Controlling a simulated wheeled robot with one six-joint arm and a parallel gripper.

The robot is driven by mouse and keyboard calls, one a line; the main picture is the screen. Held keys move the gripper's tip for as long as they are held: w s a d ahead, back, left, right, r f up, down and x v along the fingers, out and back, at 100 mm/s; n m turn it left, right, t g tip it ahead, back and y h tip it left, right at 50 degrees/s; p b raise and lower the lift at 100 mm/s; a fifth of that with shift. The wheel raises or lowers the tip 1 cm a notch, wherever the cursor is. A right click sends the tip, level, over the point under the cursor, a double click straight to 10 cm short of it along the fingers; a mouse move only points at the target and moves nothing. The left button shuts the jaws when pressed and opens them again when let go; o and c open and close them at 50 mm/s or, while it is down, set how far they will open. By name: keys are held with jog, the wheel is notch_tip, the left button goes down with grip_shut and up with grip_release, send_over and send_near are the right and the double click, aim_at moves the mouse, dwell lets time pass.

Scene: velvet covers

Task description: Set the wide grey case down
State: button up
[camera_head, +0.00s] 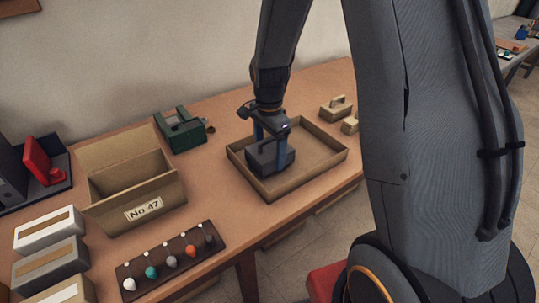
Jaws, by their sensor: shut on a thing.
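The wide grey case (264,160) is a dark grey box in the left part of a shallow tan tray (317,172) on the wooden table. My gripper (271,146) points down over the case, with its blue fingers on either side of the case's upper part. It is shut on the case. The case looks upright. I cannot tell whether its underside touches the tray floor. The fingers and wrist hide part of its top.
Small tan blocks (337,108) sit beyond the tray. A green device (183,130) and an open "No 47" box (135,190) stand left. A rack of coloured knobs (172,260) lies in front. The tray's right half is free.

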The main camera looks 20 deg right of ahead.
jog(key=shift+f, duration=0.95)
jog(key=shift+f, duration=0.1)
jog(key=o, duration=1.2)
notch_tip(320, 180, up, 11)
jog(key=shift+r+b, duration=0.15)
jog(key=shift+b, duration=0.75)
jog(key=shift+r, duration=0.25)
jog(key=shift+s+r, duration=0.15)
jog(key=shift+s, duration=0.05)
jog(key=s+f+n, duration=0.1)
jog(key=s+n, duration=0.3)
jog(key=s, duration=0.1)
jog(key=s+f+n, duration=0.1)
jog(key=s+n, duration=0.4)
jog(key=s, duration=0.1)
jog(key=s+f+n, duration=0.1)
jog(key=s+n, duration=0.4)
jog(key=shift+s+d+f+t, duration=0.3)
jog(key=shift+s+f, duration=0.05)
jog(key=shift+f, duration=0.05)
